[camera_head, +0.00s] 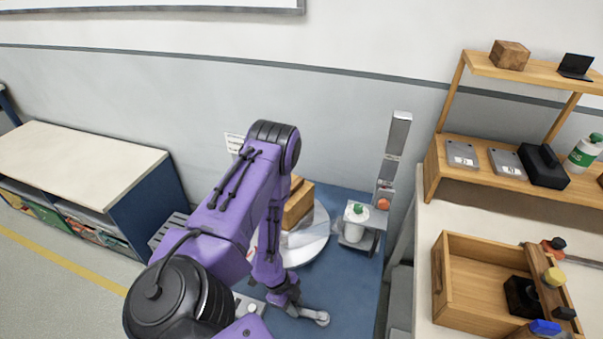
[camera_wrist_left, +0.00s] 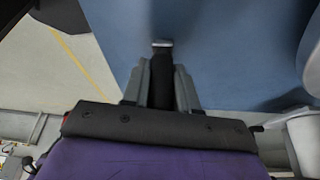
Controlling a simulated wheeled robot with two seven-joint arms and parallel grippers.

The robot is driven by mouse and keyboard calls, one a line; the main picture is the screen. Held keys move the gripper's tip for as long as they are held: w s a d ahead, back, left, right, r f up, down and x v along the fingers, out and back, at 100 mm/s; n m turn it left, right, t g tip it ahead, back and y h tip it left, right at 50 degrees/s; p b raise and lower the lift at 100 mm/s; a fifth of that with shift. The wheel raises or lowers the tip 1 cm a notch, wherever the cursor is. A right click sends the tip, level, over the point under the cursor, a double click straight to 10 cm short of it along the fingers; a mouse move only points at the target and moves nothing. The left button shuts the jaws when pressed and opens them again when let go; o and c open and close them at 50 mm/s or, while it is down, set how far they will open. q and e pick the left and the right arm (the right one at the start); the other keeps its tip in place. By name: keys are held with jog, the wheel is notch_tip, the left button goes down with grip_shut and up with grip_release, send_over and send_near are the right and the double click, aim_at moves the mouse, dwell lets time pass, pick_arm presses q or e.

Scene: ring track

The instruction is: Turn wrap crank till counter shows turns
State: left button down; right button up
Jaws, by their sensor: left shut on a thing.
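My left gripper (camera_head: 284,299) reaches down over the front of the blue bench. A grey crank arm (camera_head: 312,316) sticks out beside its fingers. In the left wrist view my left gripper (camera_wrist_left: 163,88) is shut on a black crank handle (camera_wrist_left: 161,70), whose pale metal end (camera_wrist_left: 162,43) shows beyond the fingers. A brown box (camera_head: 298,204) stands on a pale round turntable (camera_head: 311,246), partly behind my arm. A small grey unit (camera_head: 249,306) sits left of the gripper, mostly covered; I cannot read a counter. My right gripper is out of view.
A wooden tray (camera_head: 470,302) and shelf (camera_head: 500,196) are at right. A low cabinet (camera_head: 75,160) is at left.

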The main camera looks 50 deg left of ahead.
pick_arm(q)
jog(key=shift+f, duration=0.1)
jog(key=shift+d, duration=0.1)
dwell(0.6)
jog(key=c, duration=0.9)
grip_release()
jog(key=shift+w, duration=0.15)
jog(key=p+v, duration=0.1)
jog(key=v, duration=0.9)
jog(key=shift+r, duration=0.25)
